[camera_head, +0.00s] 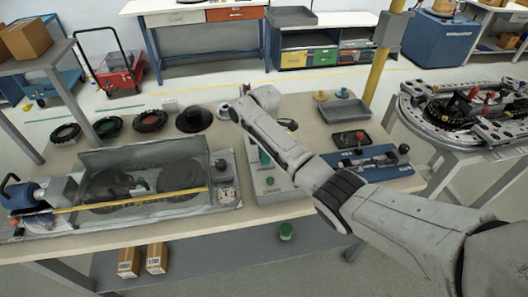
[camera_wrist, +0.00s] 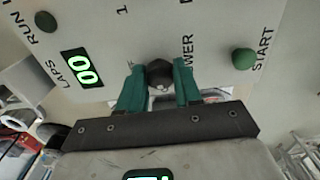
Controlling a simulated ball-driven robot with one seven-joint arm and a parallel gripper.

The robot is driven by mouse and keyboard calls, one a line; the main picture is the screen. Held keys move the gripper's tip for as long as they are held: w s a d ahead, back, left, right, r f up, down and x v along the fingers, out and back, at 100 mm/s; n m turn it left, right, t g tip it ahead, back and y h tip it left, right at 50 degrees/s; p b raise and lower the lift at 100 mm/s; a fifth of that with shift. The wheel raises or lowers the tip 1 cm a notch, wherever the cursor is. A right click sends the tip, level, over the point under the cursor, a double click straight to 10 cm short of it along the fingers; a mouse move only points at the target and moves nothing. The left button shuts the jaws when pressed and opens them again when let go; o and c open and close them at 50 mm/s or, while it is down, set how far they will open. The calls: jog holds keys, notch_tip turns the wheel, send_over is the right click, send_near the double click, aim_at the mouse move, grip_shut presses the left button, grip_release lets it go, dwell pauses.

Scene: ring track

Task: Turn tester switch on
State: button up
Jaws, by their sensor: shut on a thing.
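The tester's control panel (camera_wrist: 205,25) is light grey and fills the upper wrist view. It has a round black knob (camera_wrist: 159,74) beside lettering partly hidden by my fingers, of which "WER" shows. A green START button (camera_wrist: 243,58) sits to its right, and a lit LAPS display (camera_wrist: 82,68) reading 00 is to its left. My gripper (camera_wrist: 158,80) has its two teal fingers closed on either side of the black knob. In the head view my arm reaches over the table and largely hides the panel (camera_head: 263,185).
A clear-covered tester unit (camera_head: 145,175) with dark wheels stands left of the panel on the table. A blue fixture (camera_head: 372,162) and a grey tray (camera_head: 345,111) are at the right. Black rings (camera_head: 150,120) line the back edge. A ring track (camera_head: 470,105) stands farther right.

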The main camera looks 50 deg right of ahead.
jog(key=shift+n, duration=0.7)
jog(key=o, duration=1)
jog(key=shift+o, duration=0.2)
jog(key=shift+r, duration=0.15)
notch_tip(320, 180, up, 11)
jog(key=b, duration=0.1)
jog(key=shift+f, duration=0.2)
